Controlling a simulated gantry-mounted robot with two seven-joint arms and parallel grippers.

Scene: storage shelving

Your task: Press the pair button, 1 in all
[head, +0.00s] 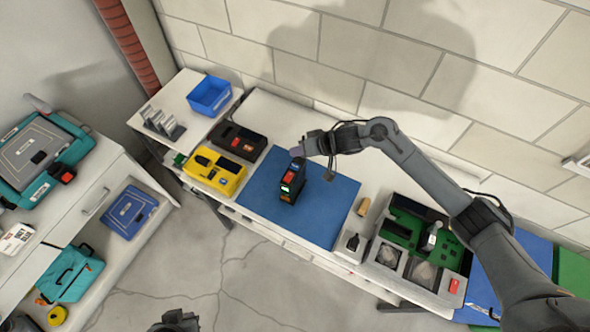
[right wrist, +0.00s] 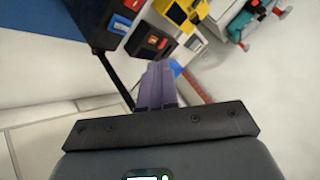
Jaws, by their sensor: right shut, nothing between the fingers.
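A black upright device (head: 291,184) with a small lit green screen and a red patch stands on a blue mat (head: 330,206). Its side shows at the upper left of the right wrist view (right wrist: 88,22), with a blue and an orange-red patch. No button label is legible, so I cannot tell which is the pair button. My right gripper (head: 300,148) is at the device's top end in the head view; contact cannot be told. Its purple fingers (right wrist: 158,70) are together and empty. A dark part at the bottom edge, probably my left gripper (head: 175,321), is cut off.
Left of the mat lie a yellow device (head: 217,170) and a black-and-red device (head: 238,142). A blue bin (head: 210,94) stands behind them. A green circuit board tray (head: 415,230) is to the right. A white cabinet with teal cases (head: 72,272) stands at the left.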

